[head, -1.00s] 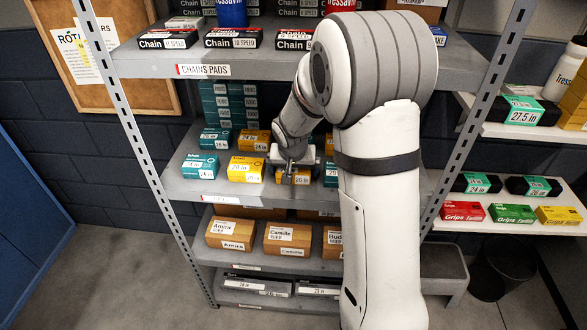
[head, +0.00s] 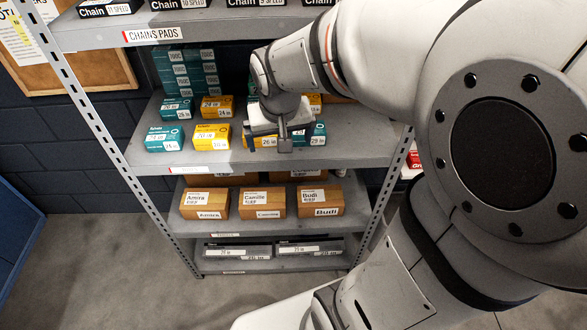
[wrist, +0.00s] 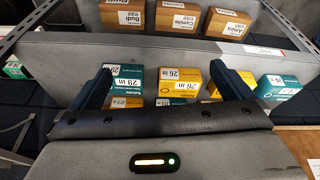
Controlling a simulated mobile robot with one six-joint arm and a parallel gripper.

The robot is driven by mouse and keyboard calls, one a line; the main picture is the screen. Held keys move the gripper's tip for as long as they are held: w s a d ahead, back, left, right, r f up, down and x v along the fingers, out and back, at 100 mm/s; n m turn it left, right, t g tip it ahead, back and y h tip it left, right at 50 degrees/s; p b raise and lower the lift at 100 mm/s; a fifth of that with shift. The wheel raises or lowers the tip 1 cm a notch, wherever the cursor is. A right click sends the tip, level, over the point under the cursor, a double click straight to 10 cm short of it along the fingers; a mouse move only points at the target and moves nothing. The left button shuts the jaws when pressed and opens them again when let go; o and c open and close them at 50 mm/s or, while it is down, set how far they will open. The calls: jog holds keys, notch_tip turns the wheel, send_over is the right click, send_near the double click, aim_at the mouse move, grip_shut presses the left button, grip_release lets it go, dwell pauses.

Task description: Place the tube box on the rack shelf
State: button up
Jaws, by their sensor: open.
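Teal and yellow tube boxes stand on the middle rack shelf (head: 290,158). The front row holds a teal box (head: 164,138) at the left, a yellow 20 in box (head: 211,138), a yellow 26 in box (head: 250,143) and a teal 29 in box (head: 317,133). My gripper (head: 268,140) is in front of the 26 in box and partly hides it. In the wrist view my gripper (wrist: 160,82) is open and empty, its fingers wide apart. The 26 in box (wrist: 178,86) and 29 in box (wrist: 126,84) show between them, apparently beyond the fingertips.
Chain boxes (head: 180,3) stand on the shelf above, whose labelled edge (head: 130,37) overhangs. Brown named boxes (head: 262,203) fill the shelf below, with dark boxes (head: 268,247) under them. Slotted rack posts (head: 90,95) flank the shelves. A strip along the middle shelf's front is bare.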

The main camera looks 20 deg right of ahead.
jog(key=s+n, duration=0.1)
jog(key=s, duration=1)
jog(key=shift+s+a+n+g+y, duration=0.3)
jog(key=shift+s+a+y, duration=0.05)
jog(key=shift+y, duration=0.05)
jog(key=shift+r, duration=0.15)
jog(key=shift+r, duration=0.25)
